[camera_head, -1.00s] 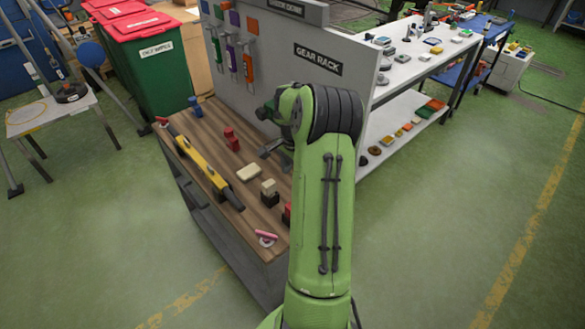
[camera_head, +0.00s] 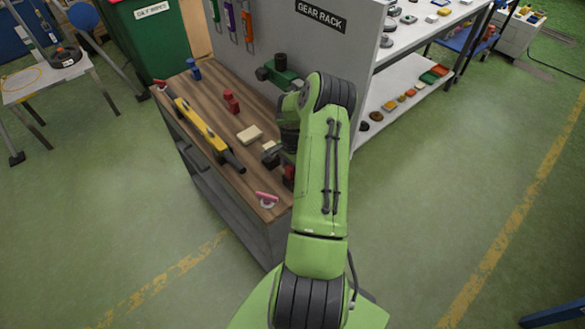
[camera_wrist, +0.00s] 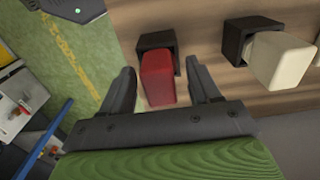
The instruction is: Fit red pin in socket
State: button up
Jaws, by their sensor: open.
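A red pin (camera_wrist: 157,78) stands with its far end at a black square socket (camera_wrist: 158,42) in the wrist view; how deep it sits I cannot tell. My gripper (camera_wrist: 161,72) is open, with one finger on each side of the red pin and a gap showing on both sides. In the head view the red pin (camera_head: 288,172) is partly hidden by my arm, near the bench's right edge. A cream block (camera_wrist: 283,62) sits at a second black socket (camera_wrist: 238,38) to its right in the wrist view.
The wooden bench top (camera_head: 212,88) also holds a yellow and black bar tool (camera_head: 203,130), another red piece (camera_head: 231,102), a cream slab (camera_head: 249,134), a blue piece (camera_head: 194,69) and a pink handle on a white disc (camera_head: 267,198). A grey gear rack panel (camera_head: 330,50) stands behind.

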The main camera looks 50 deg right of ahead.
jog(key=shift+c, duration=0.2)
grip_shut()
jog(key=shift+r, duration=0.15)
jog(key=shift+r+p, duration=0.35)
jog(key=shift+r, duration=0.2)
dwell(0.4)
jog(key=shift+r+p, duration=1.8)
jog(key=shift+r, duration=1.3)
jog(key=shift+r+p, duration=1.5)
jog(key=shift+r, duration=1)
